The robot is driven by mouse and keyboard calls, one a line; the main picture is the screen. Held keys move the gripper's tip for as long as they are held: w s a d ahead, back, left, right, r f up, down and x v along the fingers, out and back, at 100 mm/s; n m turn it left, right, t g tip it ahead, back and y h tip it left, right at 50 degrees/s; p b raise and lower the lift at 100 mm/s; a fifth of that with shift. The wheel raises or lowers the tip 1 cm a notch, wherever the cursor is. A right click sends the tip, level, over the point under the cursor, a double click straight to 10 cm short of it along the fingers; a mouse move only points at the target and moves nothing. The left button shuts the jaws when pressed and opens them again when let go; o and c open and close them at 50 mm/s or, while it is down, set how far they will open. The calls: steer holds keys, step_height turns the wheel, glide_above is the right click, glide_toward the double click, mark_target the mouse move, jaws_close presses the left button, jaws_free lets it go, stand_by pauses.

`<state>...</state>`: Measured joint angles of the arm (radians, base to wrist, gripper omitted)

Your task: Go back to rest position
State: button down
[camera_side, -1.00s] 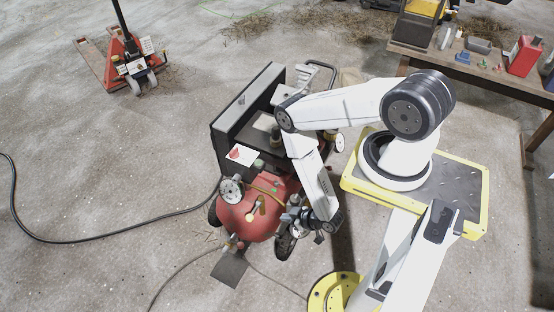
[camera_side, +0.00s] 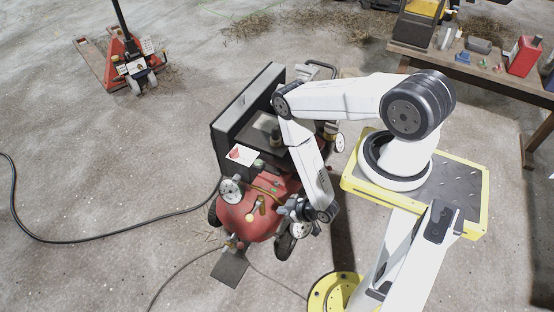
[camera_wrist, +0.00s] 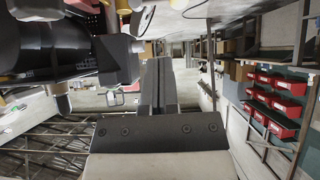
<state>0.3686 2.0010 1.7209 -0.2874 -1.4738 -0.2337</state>
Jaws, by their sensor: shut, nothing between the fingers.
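My gripper (camera_wrist: 158,85) is in the middle of the wrist view, with its two dark fingers together and nothing between them. In the side view, the end of my arm (camera_side: 300,211) hangs low in front of the red compressor tank (camera_side: 238,220). It overlaps the compressor's right side in the picture, and I cannot tell how far apart they are. The fingers are too small to make out there. No timber piece is in my gripper.
The compressor has a dark panel (camera_side: 240,108) behind its tank. A workbench (camera_side: 460,68) with a red can (camera_side: 524,56) is at the upper right. A red pallet jack (camera_side: 130,68) stands at the upper left. In the wrist view, red bins (camera_wrist: 275,102) line the right.

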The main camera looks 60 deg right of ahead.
steer(key=w+d+r+g, duration=0.2)
steer(key=w+d+r, duration=0.1)
steer(key=w+r, duration=0.7)
steer(key=w+r+g, duration=0.2)
steer(key=w+r, duration=0.4)
steer(key=r, duration=0.6)
steer(key=s+a+r+g, duration=0.1)
steer(key=s+a+r, duration=0.1)
steer(key=s+r, duration=0.2)
steer(key=s+a+r+g, duration=0.1)
steer(key=s+r, duration=0.3)
steer(key=r, duration=0.6)
steer(key=s+a+r+g, duration=0.2)
steer(key=s+a+r, duration=0.2)
steer(key=r, duration=0.4)
steer(key=shift+s, duration=0.2)
